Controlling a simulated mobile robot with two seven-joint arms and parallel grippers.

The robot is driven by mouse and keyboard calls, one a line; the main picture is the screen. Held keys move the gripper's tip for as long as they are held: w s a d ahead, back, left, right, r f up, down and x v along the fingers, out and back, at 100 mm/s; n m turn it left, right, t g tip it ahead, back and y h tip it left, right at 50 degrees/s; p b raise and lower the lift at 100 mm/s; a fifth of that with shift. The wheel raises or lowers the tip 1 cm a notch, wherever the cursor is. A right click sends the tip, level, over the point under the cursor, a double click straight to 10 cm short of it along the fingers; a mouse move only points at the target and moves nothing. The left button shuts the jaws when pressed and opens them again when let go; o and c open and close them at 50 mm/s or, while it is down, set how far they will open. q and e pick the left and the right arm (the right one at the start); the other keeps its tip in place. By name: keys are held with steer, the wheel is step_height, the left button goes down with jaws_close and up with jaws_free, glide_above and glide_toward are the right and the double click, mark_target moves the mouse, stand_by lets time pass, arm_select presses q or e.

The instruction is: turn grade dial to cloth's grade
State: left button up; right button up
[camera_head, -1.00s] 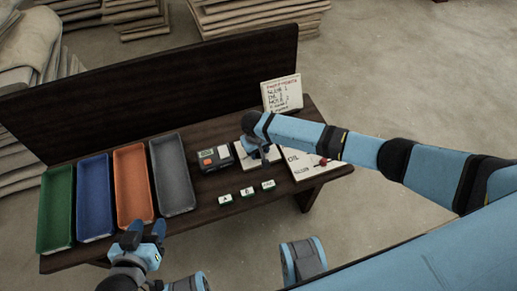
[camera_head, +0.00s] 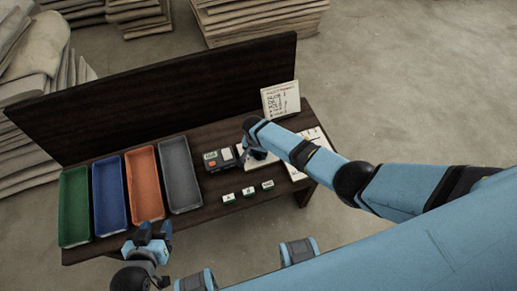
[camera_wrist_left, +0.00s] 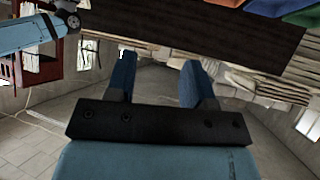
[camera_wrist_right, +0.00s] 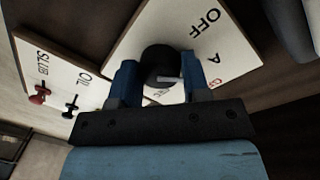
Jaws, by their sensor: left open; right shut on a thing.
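The grade dial is a black round knob (camera_wrist_right: 161,66) on a white panel (camera_wrist_right: 207,45) marked OFF and A, with other marks partly hidden, in the right wrist view. A pale pointer mark shows on the knob. My right gripper (camera_wrist_right: 160,82) is shut on the knob, one finger on each side. In the head view my right gripper (camera_head: 250,152) covers most of the panel. My left gripper (camera_head: 154,230) is open and empty in front of the bench. Its two fingers also show apart in the left wrist view (camera_wrist_left: 158,80). No cloth being graded is clearly visible.
Green (camera_head: 75,205), blue (camera_head: 110,195), orange (camera_head: 144,185) and grey (camera_head: 180,175) trays line the bench's left side. A device with an orange button (camera_head: 212,162), several small labelled blocks (camera_head: 248,191), a written card (camera_head: 281,98) and a board with pegs (camera_wrist_right: 62,85) are nearby.

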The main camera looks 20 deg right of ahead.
steer(key=m+p, duration=0.1)
steer(key=m, duration=0.2)
steer(key=shift+m, duration=0.3)
steer(key=m+p, duration=0.1)
steer(key=m, duration=0.1)
steer(key=shift+m+y, duration=0.3)
steer(key=shift+m, duration=0.1)
arm_select(q)
steer(key=shift+a+r, duration=0.25)
steer(key=shift+r, duration=0.25)
arm_select(e)
steer(key=shift+m, duration=0.6)
steer(key=shift+d, duration=0.1)
arm_select(q)
steer(key=shift+r, duration=0.1)
arm_select(e)
steer(key=o, duration=0.9)
arm_select(q)
steer(key=shift+d, duration=0.25)
arm_select(e)
steer(key=shift+o, duration=0.2)
arm_select(q)
steer(key=shift+r, duration=0.1)
arm_select(e)
steer(key=shift+w, duration=0.1)
